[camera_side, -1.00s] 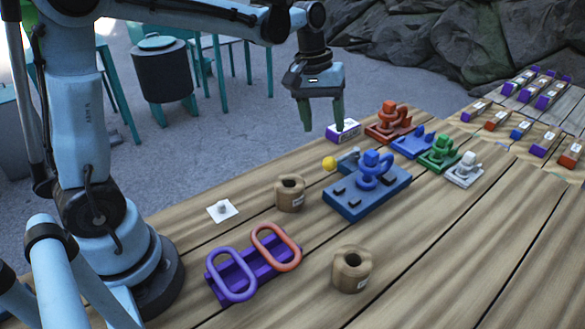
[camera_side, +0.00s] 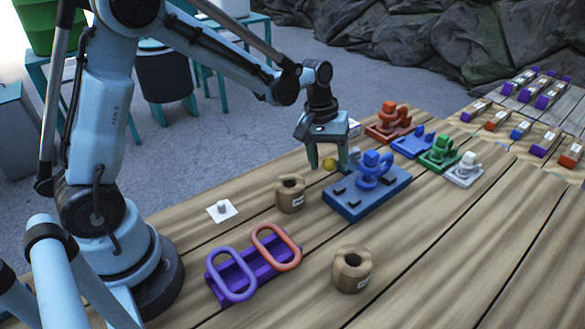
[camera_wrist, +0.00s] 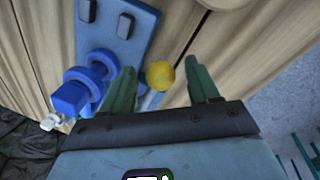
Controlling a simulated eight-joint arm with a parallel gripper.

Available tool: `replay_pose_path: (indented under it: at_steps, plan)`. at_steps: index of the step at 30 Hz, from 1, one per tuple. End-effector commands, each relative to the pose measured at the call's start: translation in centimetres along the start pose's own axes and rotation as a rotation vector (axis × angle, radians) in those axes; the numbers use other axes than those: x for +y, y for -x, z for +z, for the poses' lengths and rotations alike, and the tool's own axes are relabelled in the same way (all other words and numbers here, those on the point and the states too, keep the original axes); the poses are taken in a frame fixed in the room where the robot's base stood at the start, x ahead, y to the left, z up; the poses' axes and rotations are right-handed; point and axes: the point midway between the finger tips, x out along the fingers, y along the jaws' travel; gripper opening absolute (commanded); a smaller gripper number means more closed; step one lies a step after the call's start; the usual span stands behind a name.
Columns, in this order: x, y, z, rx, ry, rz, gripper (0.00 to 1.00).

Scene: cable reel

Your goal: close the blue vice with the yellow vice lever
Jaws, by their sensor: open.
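The blue vice (camera_side: 372,193) stands on the wooden table, a flat blue base with a raised blue ring-shaped part. Its lever ends in a yellow ball (camera_side: 329,165) at the vice's left side. In the wrist view the yellow ball (camera_wrist: 160,75) lies between my two green fingers, nearer the left one, with the grey lever rod (camera_wrist: 149,100) just beside it. My gripper (camera_side: 328,167) points down and is open around the ball, not visibly touching it. The blue vice (camera_wrist: 118,45) also shows at upper left in the wrist view. One finger partly hides the rod in the side view.
A red (camera_side: 388,123), a blue (camera_side: 413,142), a green (camera_side: 438,152) and a white fixture (camera_side: 464,170) stand behind the vice. Two wooden spools (camera_side: 290,194) and a purple holder with rings (camera_side: 240,272) are nearer. The right foreground is clear.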

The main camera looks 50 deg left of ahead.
Motion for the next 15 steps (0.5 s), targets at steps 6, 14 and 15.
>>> replay_pose_path:
  at_steps: [6,14,15]
  plan:
    - [0.0,0.03,0.0,0.0,0.0,0.0,0.31]
    - [0.0,0.04,0.0,0.0,0.0,0.0,0.0]
    - [0.01,0.05,0.0,0.0,0.0,0.0,0.0]
